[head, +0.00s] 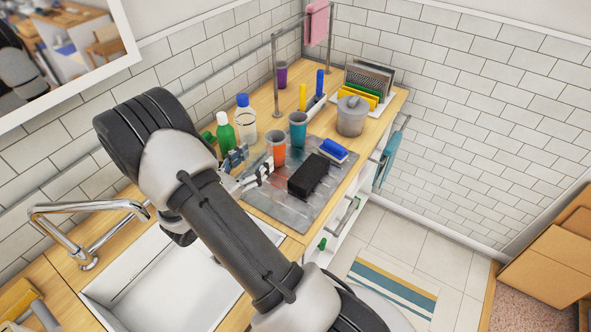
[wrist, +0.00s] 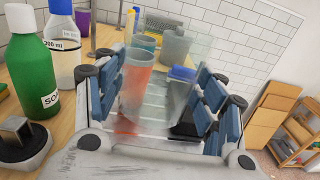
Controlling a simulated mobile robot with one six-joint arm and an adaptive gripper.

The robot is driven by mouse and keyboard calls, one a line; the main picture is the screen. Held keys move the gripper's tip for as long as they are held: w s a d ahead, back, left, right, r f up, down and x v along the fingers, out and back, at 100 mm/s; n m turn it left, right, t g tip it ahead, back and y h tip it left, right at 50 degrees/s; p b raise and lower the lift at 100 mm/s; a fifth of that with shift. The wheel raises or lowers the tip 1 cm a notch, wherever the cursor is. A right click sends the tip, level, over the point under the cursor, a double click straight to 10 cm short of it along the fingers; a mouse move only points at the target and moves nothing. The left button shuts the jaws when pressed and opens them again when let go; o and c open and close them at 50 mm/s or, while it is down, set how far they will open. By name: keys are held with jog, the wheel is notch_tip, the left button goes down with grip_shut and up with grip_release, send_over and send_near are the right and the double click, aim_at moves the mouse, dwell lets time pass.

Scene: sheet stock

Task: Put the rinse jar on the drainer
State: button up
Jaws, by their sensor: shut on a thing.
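My gripper (head: 251,166) is over the counter, at the left edge of a flat grey metal sheet that looks like the drainer (head: 322,186). In the wrist view my gripper (wrist: 160,100) is shut on a clear, see-through jar (wrist: 178,100), which looks like the rinse jar. The jar is between the blue finger pads, with an orange cup and grey surface showing through it. In the head view the jar is hard to make out among the fingers. Whether its base touches the sheet I cannot tell.
A green bottle (head: 225,133) and a blue-capped bottle (head: 246,122) stand behind. The sheet's front part is clear.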

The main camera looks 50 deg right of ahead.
jog(key=shift+t, duration=0.3)
jog(key=f, duration=0.1)
jog(key=f+b, duration=0.1)
jog(key=f, duration=0.1)
jog(key=w+f, duration=0.1)
jog(key=f, duration=0.1)
jog(key=shift+a+f+b, duration=0.1)
jog(key=shift+f+b, duration=0.1)
jog(key=shift+b, duration=0.2)
jog(key=shift+f+b, duration=0.7)
jog(key=shift+f, duration=1.55)
jog(key=shift+s, duration=0.1)
jog(key=shift+f, duration=0.2)
jog(key=o, duration=1.4)
jog(key=shift+r, duration=0.15)
